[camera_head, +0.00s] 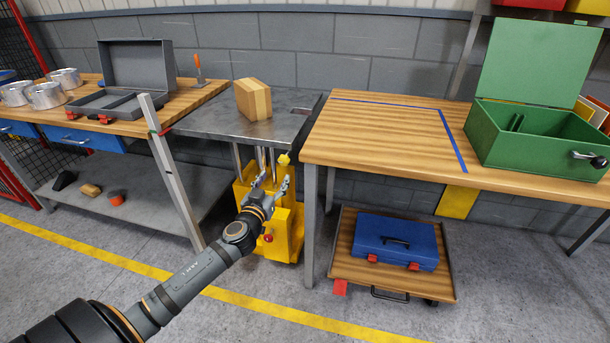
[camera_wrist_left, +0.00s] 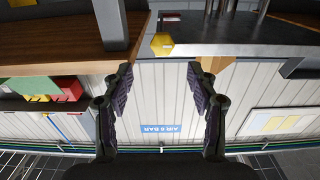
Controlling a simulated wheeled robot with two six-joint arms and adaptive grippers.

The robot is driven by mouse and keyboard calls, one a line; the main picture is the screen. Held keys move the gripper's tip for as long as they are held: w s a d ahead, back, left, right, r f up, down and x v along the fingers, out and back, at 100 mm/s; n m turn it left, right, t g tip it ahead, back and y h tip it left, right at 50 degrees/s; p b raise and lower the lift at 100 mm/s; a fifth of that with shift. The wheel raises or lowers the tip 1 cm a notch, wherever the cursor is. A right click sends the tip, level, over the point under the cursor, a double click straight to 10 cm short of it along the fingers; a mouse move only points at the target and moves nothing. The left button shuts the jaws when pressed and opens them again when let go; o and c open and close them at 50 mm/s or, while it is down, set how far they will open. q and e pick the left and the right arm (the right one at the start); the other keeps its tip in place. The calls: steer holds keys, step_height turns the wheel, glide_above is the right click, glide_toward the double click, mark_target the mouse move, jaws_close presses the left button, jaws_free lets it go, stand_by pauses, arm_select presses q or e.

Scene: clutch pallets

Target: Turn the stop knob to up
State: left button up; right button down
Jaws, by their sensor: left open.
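A yellow faceted knob (camera_head: 284,159) sits at the front edge of the grey metal lift table (camera_head: 222,123). In the left wrist view, which looks upside down, the yellow knob (camera_wrist_left: 162,44) shows just beyond the fingertips, between them and apart from them. A red knob (camera_head: 268,238) is low on the yellow lift body (camera_head: 290,228). I cannot tell for certain which is the stop knob. My left gripper (camera_head: 272,181) is open and empty in front of the lift, just below the yellow knob; it also shows in the left wrist view (camera_wrist_left: 160,78). My right gripper is not in view.
A wooden block (camera_head: 253,100) stands on the lift table. A workbench with a grey open case (camera_head: 137,67) is at left. A wooden table (camera_head: 390,132) with a green open box (camera_head: 530,135) is at right, close to the lift. A blue case (camera_head: 395,241) lies below.

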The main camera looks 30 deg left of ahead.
mark_target(283, 162)
arm_select(q)
steer(key=p+x, duration=0.1)
steer(key=x, duration=0.4)
steer(key=p+x, duration=0.1)
steer(key=x, duration=0.4)
steer(key=shift+w+a, duration=0.2)
steer(key=shift+a, duration=0.1)
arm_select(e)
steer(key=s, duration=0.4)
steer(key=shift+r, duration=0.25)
arm_select(q)
steer(key=shift+c, duration=0.4)
steer(key=c, duration=1.1)
